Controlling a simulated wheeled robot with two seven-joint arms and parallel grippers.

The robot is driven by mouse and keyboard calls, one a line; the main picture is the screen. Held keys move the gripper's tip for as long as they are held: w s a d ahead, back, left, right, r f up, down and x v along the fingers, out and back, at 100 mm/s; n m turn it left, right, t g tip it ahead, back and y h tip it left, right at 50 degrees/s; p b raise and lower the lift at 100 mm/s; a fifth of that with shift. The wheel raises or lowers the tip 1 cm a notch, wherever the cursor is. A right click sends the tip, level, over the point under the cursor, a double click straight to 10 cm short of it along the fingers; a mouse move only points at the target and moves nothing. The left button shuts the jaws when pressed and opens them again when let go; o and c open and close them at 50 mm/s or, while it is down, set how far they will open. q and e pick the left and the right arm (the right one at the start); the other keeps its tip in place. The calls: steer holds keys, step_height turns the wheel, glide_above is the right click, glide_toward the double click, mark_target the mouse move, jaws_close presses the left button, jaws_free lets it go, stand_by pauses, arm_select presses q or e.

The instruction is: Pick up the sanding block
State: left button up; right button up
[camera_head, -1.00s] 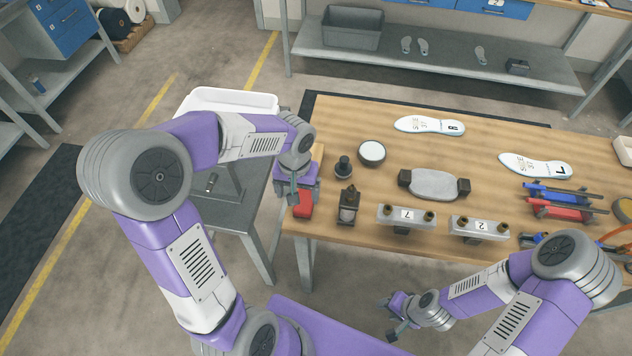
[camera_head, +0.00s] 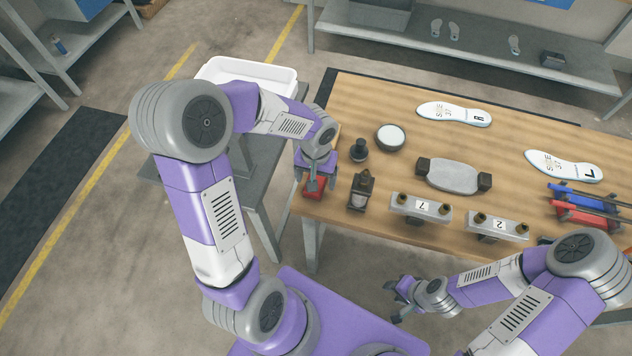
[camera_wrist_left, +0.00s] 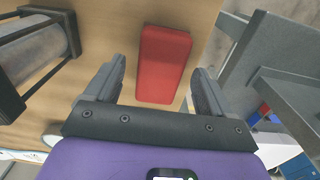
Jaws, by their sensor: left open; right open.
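The red block (camera_head: 316,190), which I take to be the sanding block, lies at the near left corner of the wooden table. It is partly hidden by my left gripper (camera_head: 314,180), which points down over it. In the left wrist view the red block (camera_wrist_left: 164,62) lies between the two spread fingers of the open left gripper (camera_wrist_left: 160,68), with a gap on each side. The fingers do not grip it; their height relative to it is hard to tell. My right gripper (camera_head: 398,298) is open and empty, off the table's front edge.
A dark-framed roller (camera_head: 361,191) stands close right of the red block; it also shows in the left wrist view (camera_wrist_left: 34,55). A dark knob (camera_head: 359,150) and a round white-topped tin (camera_head: 390,137) are behind. A grey pad with dark ends (camera_head: 453,176) lies further right.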

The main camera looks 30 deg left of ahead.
arm_select(q)
steer(key=shift+c, duration=0.5)
steer(key=c, duration=1.1)
step_height(320, 180, up, 10)
steer(key=p, duration=0.3)
